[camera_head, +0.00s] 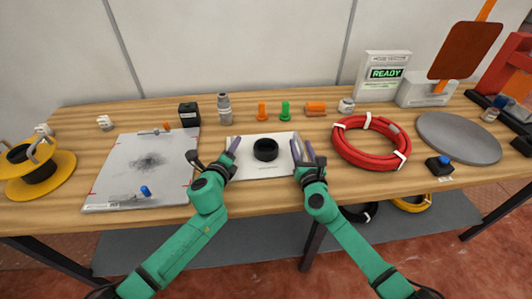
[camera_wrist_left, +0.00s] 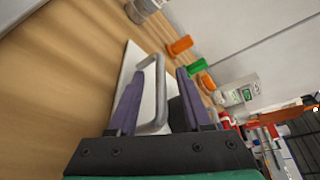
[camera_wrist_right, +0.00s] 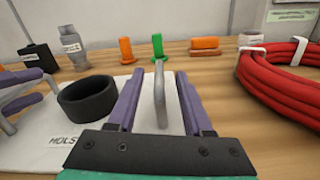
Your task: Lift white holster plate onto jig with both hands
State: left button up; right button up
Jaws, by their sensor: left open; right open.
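The white holster plate (camera_head: 265,172) lies flat on the wooden table in the middle of the head view, with a black ring (camera_head: 266,149) on it. It also shows in the right wrist view (camera_wrist_right: 30,145). My left gripper (camera_head: 230,152) is open at the plate's left side; in the left wrist view a grey bar handle (camera_wrist_left: 160,90) stands between its fingers. My right gripper (camera_head: 303,152) is open at the plate's right side, with another grey handle (camera_wrist_right: 160,95) between its fingers. The jig (camera_head: 145,163), seemingly the grey board with clamps, lies to the left.
Behind the plate stand a black box (camera_head: 189,114), a grey bottle (camera_head: 224,108), and orange (camera_head: 261,110) and green (camera_head: 285,110) pegs. A red hose coil (camera_head: 371,142) lies close right of my right gripper. A yellow spool (camera_head: 36,170) is at far left.

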pick_arm(q)
grip_shut()
pick_arm(e)
grip_shut()
dwell(1.0)
pick_arm(q)
jog(key=shift+r, duration=0.1)
pick_arm(e)
jog(key=shift+r, duration=0.1)
